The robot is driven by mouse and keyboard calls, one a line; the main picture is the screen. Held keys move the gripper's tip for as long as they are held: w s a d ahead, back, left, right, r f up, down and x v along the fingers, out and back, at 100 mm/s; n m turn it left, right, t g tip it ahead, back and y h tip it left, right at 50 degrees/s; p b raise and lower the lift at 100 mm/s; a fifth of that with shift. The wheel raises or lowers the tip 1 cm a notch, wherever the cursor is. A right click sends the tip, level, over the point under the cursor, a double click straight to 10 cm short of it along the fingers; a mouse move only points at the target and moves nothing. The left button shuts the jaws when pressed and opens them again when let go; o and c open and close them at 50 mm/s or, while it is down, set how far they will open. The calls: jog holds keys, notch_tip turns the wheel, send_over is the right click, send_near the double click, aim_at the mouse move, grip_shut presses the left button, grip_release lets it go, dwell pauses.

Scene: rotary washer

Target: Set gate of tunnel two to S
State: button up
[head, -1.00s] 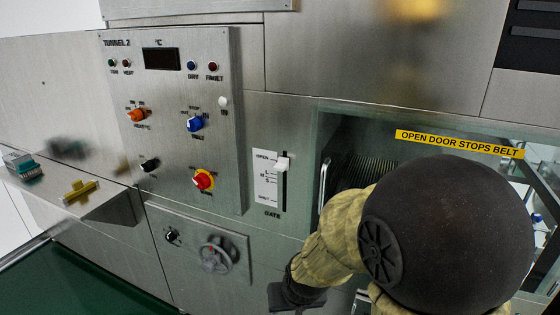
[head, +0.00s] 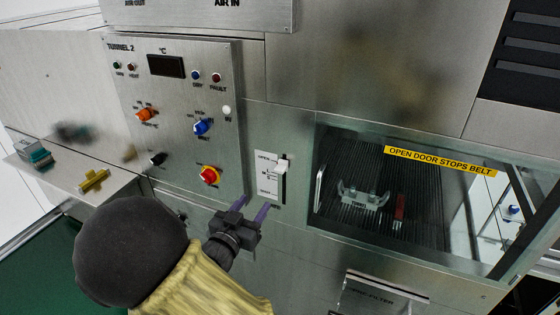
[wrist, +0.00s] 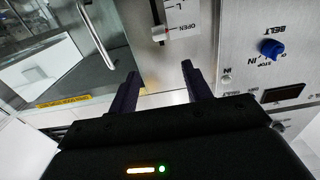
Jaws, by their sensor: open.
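The gate slider of tunnel 2 has a white knob (head: 281,166) in a dark vertical slot, right of a white scale plate (head: 267,176) lettered from OPEN at the top to SHUT at the bottom. The knob is at the upper, OPEN end. In the wrist view, turned over, the knob (wrist: 159,33) with a red pointer sits beside the OPEN lettering. My gripper (head: 254,206) is open and empty, its purple fingers just below and left of the slider. In the wrist view the gripper (wrist: 158,72) is apart from the knob.
The TUNNEL 2 panel (head: 180,105) with several knobs and lamps is left of the slider. A glazed door with a handle (head: 319,187) is to the right, showing a belt with items inside. A ledge (head: 60,180) juts out at left.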

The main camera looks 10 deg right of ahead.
aim_at(278, 171)
jog(key=shift+w+d+f, duration=0.1)
jog(key=p+x, duration=0.4)
jog(key=x, duration=1.3)
jog(key=shift+w+d, duration=0.1)
